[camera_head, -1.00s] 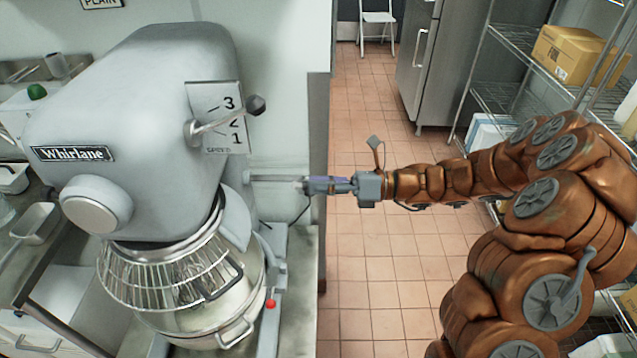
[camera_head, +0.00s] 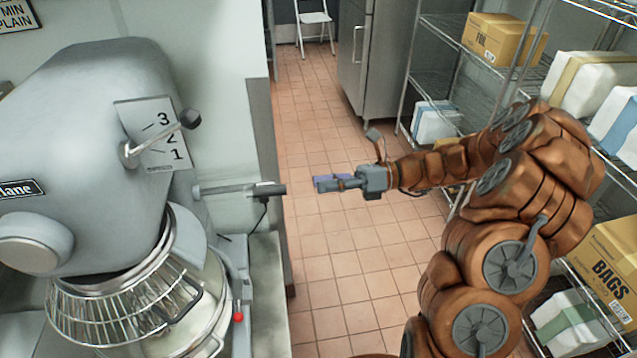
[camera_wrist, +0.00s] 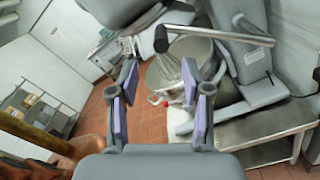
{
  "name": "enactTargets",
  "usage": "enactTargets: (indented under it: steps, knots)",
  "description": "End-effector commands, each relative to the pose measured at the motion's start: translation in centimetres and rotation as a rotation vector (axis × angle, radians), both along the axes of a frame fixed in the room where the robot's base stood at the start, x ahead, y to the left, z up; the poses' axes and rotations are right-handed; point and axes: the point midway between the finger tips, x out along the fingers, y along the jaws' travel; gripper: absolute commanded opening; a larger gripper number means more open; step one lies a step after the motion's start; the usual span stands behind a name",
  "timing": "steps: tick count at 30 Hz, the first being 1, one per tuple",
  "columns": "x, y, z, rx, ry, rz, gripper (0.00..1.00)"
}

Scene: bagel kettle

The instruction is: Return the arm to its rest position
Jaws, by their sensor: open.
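My gripper (camera_head: 330,183) is at the middle of the head view, held over the tiled floor. It is open and empty. In the wrist view my gripper (camera_wrist: 162,105) shows its two fingers apart with purple pads and nothing between them. The mixer's horizontal lever (camera_head: 240,190), a bar with a dark grip, ends a little left of the fingertips, with a small gap. In the wrist view a lever with a dark knob (camera_wrist: 161,40) lies beyond the fingers.
The large grey mixer (camera_head: 90,140) with its wire-guarded bowl (camera_head: 125,300) stands at left. Wire shelves (camera_head: 455,70) with boxes stand at right, close to my arm. A steel fridge (camera_head: 375,55) and white chair (camera_head: 314,22) are at the back. Tiled floor (camera_head: 330,270) between is clear.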

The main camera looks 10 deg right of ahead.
Motion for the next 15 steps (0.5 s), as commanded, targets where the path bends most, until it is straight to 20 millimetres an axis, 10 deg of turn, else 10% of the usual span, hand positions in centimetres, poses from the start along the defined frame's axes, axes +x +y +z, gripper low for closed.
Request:
enactTargets:
  steps: [15]
  knots:
    - [-0.64, 0.75, 0.31, -0.022, -0.028, 0.026, 0.49]
